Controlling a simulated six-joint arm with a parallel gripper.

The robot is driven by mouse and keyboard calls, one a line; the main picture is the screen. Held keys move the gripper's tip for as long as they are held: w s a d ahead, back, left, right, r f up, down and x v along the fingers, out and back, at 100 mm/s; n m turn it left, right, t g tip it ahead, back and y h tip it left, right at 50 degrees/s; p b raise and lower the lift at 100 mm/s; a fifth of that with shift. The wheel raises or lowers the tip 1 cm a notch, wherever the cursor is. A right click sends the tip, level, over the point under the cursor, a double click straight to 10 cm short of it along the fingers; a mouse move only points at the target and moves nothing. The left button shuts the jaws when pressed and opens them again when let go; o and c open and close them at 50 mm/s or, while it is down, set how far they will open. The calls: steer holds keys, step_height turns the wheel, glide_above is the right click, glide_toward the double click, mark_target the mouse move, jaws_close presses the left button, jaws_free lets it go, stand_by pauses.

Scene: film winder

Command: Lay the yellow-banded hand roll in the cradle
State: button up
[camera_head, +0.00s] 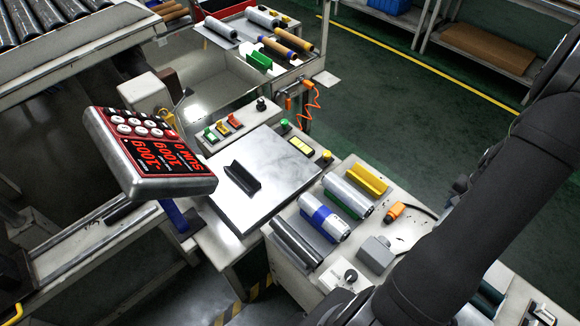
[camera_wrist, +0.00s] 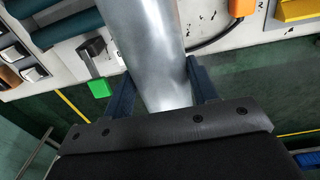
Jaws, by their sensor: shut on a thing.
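My gripper (camera_wrist: 160,82) is shut on a smooth silver roll (camera_wrist: 145,40), with a dark blue finger on each side of it. The roll runs up out of the top of the wrist view, and no yellow band shows on its visible part. In the head view my dark arm covers the lower right, and my gripper and the held roll cannot be made out. A black V-shaped cradle (camera_head: 240,179) sits empty on a flat metal plate (camera_head: 270,158) in the middle of the head view.
A red-lit display (camera_head: 155,150) stands left of the plate. Right of the plate, a bench holds a blue-banded roll (camera_head: 325,217), a silver roll over green (camera_head: 348,195), an empty yellow holder (camera_head: 367,179), a dark trough (camera_head: 297,243) and an orange device (camera_head: 395,211).

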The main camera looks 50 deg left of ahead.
stand_by(0.8)
steer(key=s+a+f+n, duration=0.2)
steer(key=a+n, duration=0.7)
steer(key=a, duration=2.8)
steer(key=s+a+n, duration=0.9)
steer(key=s+a, duration=1.8)
steer(key=s, duration=0.3)
steer(key=shift+w+a+f, duration=0.1)
steer(key=shift+f, duration=2.55)
steer(key=shift+a+f, duration=0.1)
steer(key=shift+f, duration=2.5)
steer(key=o, duration=1.3)
